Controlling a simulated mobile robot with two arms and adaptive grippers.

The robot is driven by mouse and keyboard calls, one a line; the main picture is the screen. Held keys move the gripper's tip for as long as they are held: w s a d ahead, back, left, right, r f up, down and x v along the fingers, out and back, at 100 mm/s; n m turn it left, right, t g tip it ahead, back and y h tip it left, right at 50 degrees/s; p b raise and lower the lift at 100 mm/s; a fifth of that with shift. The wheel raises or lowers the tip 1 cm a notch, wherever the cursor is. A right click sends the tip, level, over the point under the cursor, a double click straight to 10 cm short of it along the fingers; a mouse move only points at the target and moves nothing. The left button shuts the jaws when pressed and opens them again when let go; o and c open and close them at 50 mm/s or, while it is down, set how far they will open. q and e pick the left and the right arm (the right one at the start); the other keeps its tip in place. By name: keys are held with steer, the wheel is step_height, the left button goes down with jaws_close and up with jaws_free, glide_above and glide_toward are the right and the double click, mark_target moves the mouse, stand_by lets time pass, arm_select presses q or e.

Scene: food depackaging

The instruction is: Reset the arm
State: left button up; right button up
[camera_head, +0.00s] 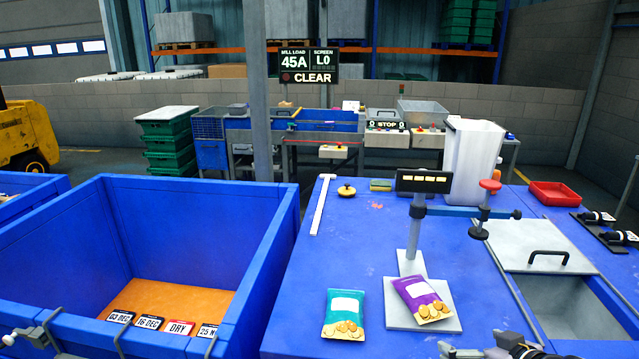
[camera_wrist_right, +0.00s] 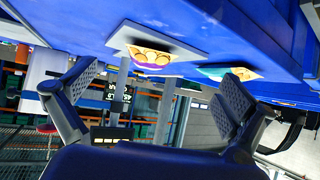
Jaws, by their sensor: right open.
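My right gripper (camera_wrist_right: 155,105) is open and empty, its two fingers spread wide in the right wrist view, which is turned nearly upside down. Grey and black parts at the bottom edge of the head view, right of centre, appear to be my right arm. A purple packet (camera_head: 422,299) with cookies pictured lies on a grey scale plate (camera_head: 397,318). A teal packet (camera_head: 343,313) lies on the blue table left of it. The purple packet (camera_wrist_right: 150,58) and the teal packet (camera_wrist_right: 228,73) also show in the wrist view, apart from the fingers. I cannot make out my left gripper.
A large blue bin (camera_head: 212,195) stands left, with date cards at its front. A post with a display (camera_head: 424,181) rises behind the scale. The table's left-middle is mostly clear.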

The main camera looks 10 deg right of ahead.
steer(key=s+a+f+g+h, duration=0.1)
steer(key=s+a+f+g, duration=0.2)
steer(key=s+a+f, duration=0.35)
steer(key=s+a+f+g, duration=0.2)
steer(key=s+a+f, duration=0.15)
steer(key=s, duration=0.65)
steer(key=s+a+f+g+h, duration=0.1)
steer(key=s+a+f+g, duration=0.3)
steer(key=s, duration=0.4)
step_height(320, 180, down, 25)
steer(key=a+b, duration=0.1)
steer(key=s+d+f+g+b, duration=0.1)
steer(key=s+d+f, duration=0.2)
steer(key=s+f, duration=1.4)
steer(key=shift+s+f, duration=0.4)
steer(key=shift+f, duration=0.5)
